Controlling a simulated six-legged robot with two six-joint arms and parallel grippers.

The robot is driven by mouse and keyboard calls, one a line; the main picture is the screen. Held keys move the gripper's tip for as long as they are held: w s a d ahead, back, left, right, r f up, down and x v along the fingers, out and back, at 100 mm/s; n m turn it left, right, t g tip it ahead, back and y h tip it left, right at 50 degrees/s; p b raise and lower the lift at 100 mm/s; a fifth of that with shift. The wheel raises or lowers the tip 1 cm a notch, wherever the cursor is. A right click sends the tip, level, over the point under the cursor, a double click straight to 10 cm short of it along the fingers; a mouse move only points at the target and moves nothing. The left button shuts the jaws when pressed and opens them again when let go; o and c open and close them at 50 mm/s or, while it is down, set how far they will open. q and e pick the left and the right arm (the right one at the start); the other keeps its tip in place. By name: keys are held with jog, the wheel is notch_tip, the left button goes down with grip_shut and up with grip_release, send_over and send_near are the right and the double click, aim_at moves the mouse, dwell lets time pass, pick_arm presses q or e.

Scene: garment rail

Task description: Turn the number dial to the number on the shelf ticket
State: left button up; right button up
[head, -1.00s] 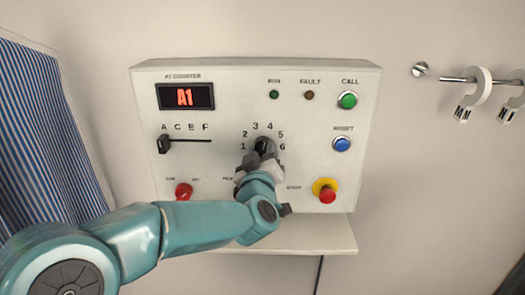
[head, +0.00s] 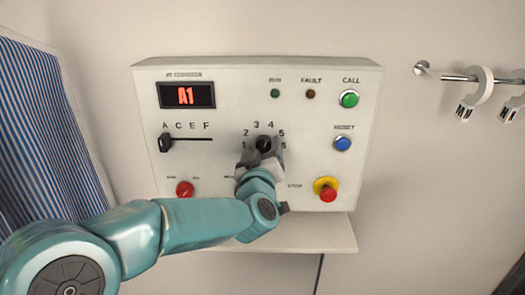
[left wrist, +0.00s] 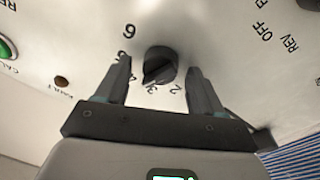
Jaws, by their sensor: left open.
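The number dial (head: 264,143) is a black knob on the panel with numbers 1 to 6 around it. My left gripper (head: 263,158) is in front of the dial's lower part. In the left wrist view the dial (left wrist: 160,65) lies between the two dark fingers of my left gripper (left wrist: 160,78), with a gap on each side. The gripper is open and holds nothing. The ticket cannot be made out in these frames. My right gripper is not in view.
A letter slider (head: 165,143) sits left of the dial. A red knob (head: 184,189), green button (head: 349,98), blue button (head: 343,143) and red-yellow stop button (head: 327,190) are around it. A shelf (head: 320,235) runs below the panel. Striped cloth (head: 40,130) hangs left; a rail (head: 455,77) is right.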

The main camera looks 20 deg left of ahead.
pick_arm(q)
jog(key=shift+s, duration=0.1)
jog(key=shift+s+d+f, duration=0.1)
jog(key=shift+s, duration=0.15)
jog(key=b+v, duration=0.3)
jog(key=v, duration=1.2)
jog(key=shift+s, duration=0.25)
jog(key=shift+d, duration=0.15)
